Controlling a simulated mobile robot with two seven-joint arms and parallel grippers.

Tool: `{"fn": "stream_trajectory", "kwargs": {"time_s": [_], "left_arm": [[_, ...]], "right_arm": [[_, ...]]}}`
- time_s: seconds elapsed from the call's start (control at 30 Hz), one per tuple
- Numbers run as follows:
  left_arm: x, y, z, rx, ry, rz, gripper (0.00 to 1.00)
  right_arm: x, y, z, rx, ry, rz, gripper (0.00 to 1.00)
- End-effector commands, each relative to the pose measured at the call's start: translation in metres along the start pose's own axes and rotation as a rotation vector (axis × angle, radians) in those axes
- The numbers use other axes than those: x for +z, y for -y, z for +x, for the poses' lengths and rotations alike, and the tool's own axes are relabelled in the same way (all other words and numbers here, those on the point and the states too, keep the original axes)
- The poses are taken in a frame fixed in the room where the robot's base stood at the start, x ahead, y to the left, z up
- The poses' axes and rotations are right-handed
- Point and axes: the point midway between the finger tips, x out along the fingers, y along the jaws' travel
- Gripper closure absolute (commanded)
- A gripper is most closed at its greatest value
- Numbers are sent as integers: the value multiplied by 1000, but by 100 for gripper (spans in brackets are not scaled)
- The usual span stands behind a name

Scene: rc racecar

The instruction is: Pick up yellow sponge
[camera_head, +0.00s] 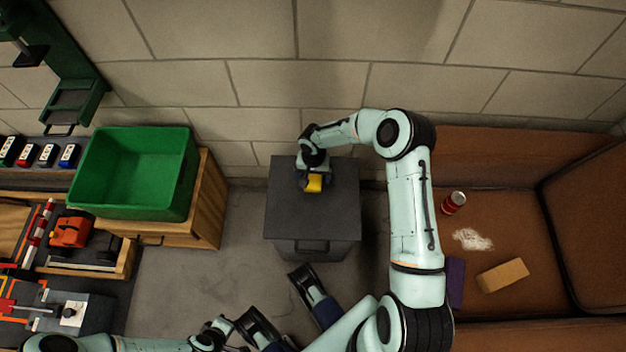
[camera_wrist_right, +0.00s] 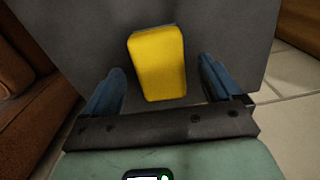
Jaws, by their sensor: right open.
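The yellow sponge (camera_head: 314,183) lies on top of the dark grey cabinet (camera_head: 345,215) in the head view. My right gripper (camera_head: 315,178) is over it and hides part of it. In the right wrist view the sponge (camera_wrist_right: 157,62) shows almost whole, long side running away from me. The blue fingers of my right gripper (camera_wrist_right: 160,88) are open, one on each side of the sponge, with a gap to each. Nothing is held.
A green bin (camera_head: 75,195) stands on a wooden cabinet (camera_head: 208,205) to the left. A brown sofa (camera_head: 530,230) at the right bears a red can (camera_head: 453,202), a white spill, a tan block (camera_head: 503,275) and a purple item (camera_head: 455,280). A block wall is behind the grey cabinet.

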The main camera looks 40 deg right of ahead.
Motion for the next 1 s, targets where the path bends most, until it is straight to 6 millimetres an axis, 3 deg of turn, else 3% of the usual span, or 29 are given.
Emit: {"fn": "stream_trajectory", "kwargs": {"time_s": [0.13,0.43,0.6,1.0], "left_arm": [[-8,2,7,-2,-22,-2,100],[-10,2,7,-2,-29,-2,100],[-10,2,7,-2,-29,-2,100],[-8,2,6,-1,-23,-2,100]], "right_arm": [[1,0,21,0,2,0,8],[0,0,24,-1,0,0,8],[0,0,24,-1,0,0,63],[0,0,19,0,-1,-1,63]]}}
